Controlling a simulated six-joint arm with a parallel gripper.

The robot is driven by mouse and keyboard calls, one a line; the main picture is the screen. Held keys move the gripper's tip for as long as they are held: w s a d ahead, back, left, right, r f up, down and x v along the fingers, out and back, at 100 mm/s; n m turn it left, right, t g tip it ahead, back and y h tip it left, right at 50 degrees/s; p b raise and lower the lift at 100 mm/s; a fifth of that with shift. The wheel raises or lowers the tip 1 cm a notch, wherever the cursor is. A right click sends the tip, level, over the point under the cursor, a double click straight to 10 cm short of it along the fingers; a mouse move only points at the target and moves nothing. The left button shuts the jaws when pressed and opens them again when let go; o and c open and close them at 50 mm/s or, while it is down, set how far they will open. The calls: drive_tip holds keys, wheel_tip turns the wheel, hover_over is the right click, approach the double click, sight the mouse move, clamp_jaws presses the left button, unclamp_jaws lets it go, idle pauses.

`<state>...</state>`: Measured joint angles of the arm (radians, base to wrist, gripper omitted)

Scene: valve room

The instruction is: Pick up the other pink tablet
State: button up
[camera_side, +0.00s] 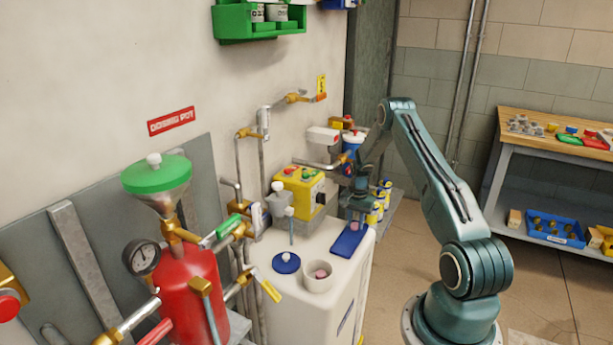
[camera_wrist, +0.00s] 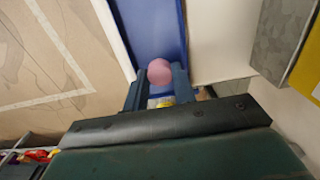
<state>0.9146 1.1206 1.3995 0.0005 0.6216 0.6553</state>
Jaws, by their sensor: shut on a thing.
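A pink tablet (camera_wrist: 160,71) sits between the two fingertips of my gripper (camera_wrist: 156,80) in the wrist view. My gripper is shut on it. In the side view my gripper (camera_side: 357,214) points down over the far end of a blue tray (camera_side: 346,244), and the held tablet (camera_side: 354,226) shows small below the fingers. The tray also shows in the wrist view (camera_wrist: 150,25), under the tablet; I cannot tell whether the tablet touches it. Another pink tablet (camera_side: 320,273) lies inside a white cup (camera_side: 317,284) on the white cabinet top.
A round blue lid (camera_side: 287,263) with a knob lies left of the cup. A yellow control box (camera_side: 300,188) and pipes stand behind. Yellow-and-white containers (camera_side: 379,205) stand right of my gripper. The red dosing pot (camera_side: 193,295) is at left. A workbench (camera_side: 550,130) is far right.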

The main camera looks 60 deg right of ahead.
sight(355, 224)
wheel_tip(355, 224, up, 18)
drive_tip(key=shift+r, duration=0.15)
idle(0.3)
idle(0.5)
